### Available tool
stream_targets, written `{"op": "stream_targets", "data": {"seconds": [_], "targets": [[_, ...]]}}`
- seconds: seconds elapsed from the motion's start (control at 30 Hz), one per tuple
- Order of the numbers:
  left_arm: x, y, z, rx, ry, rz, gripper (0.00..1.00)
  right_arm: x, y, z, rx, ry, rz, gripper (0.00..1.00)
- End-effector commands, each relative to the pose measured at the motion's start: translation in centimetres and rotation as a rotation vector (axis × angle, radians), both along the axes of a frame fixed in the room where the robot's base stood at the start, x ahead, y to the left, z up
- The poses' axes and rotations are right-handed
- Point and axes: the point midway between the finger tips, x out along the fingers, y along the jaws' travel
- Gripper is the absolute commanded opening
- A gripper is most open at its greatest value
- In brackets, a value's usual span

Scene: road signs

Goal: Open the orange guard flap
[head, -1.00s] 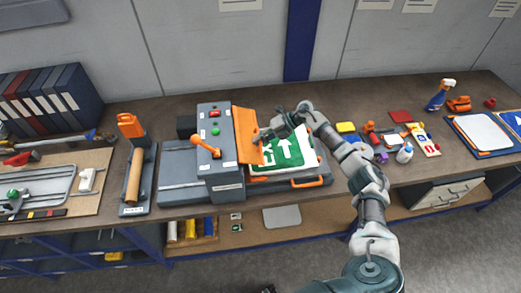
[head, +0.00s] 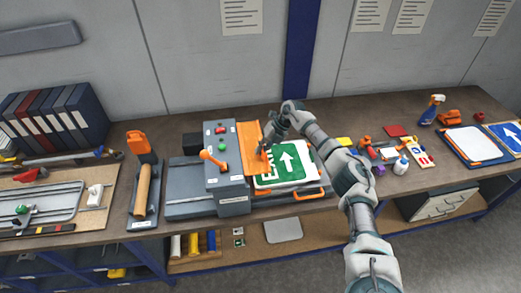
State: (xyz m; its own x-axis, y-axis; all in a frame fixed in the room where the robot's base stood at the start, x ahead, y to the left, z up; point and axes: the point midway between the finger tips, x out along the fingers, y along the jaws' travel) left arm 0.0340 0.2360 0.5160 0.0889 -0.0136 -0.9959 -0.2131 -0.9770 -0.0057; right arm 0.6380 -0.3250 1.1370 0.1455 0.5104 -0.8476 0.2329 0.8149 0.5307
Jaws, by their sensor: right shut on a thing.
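The orange guard flap (head: 248,140) is on the right side of the grey machine (head: 226,188), and stands tilted up beside a green and white exit sign (head: 300,168). My right gripper (head: 264,152) is at the flap's right edge, shut on it. The fingertips are small and partly hidden against the orange. The sign lies flat on the machine's bed, under and beside my right arm. My left gripper is not in view.
An orange lever (head: 212,159) stands on the machine's control box, left of the flap. Small tools and bottles (head: 401,165) lie right of my arm. A roller unit (head: 143,190) stands to the left.

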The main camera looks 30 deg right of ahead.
Motion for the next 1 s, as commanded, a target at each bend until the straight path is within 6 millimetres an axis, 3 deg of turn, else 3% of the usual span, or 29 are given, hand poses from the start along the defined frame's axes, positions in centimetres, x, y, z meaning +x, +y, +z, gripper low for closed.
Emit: {"op": "stream_targets", "data": {"seconds": [0.17, 0.2, 0.3, 0.67, 1.0], "targets": [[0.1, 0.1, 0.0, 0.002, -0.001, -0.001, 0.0, 0.1, -0.1, 0.1, -0.001, -0.005, -0.002, 0.0], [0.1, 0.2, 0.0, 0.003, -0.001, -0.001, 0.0, 0.1, -0.1, 0.1, 0.0, -0.005, -0.002, 0.15], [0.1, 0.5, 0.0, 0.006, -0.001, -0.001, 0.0, 0.1, -0.1, 0.1, 0.0, -0.004, -0.001, 0.37], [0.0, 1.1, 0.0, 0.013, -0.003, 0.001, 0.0, 0.0, -0.2, 0.5, 0.0, -0.004, -0.001, 0.37], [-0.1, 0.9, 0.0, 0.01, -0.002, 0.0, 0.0, -0.9, -3.8, 6.1, 0.001, -0.006, -0.003, 0.37]]}}
